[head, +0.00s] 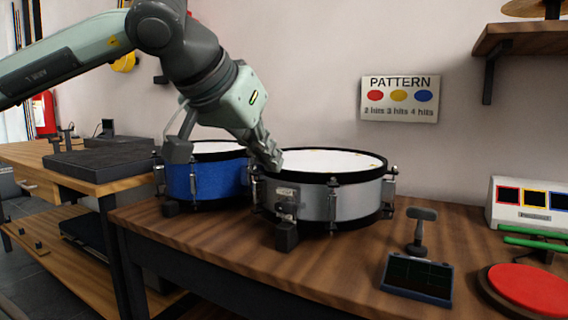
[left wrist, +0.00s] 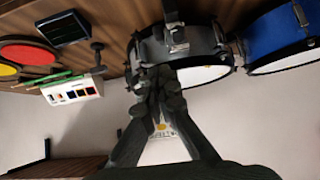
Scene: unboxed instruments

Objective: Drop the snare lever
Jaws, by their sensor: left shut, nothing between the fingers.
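A silver-grey snare drum (head: 335,207) with black hoops and a white head stands on the wooden table; it also shows in the left wrist view (left wrist: 200,45). A small metal fitting with a dark lever-like part (head: 286,209) is on its front side, above a black block; whether the lever is up or down is too small to tell. My left gripper (head: 272,160) is shut and empty, at the drum's left rim, above and behind the fitting. In the left wrist view its fingers (left wrist: 160,85) overlap the drum's edge; contact is unclear. My right gripper is out of view.
A blue drum (head: 208,179) stands close on the left. To the right are a dark tablet (head: 416,279), a small stand (head: 419,232), a red pad (head: 530,289), green sticks (head: 535,241) and a white box (head: 525,204). A pattern sign (head: 399,99) hangs behind. The table front is clear.

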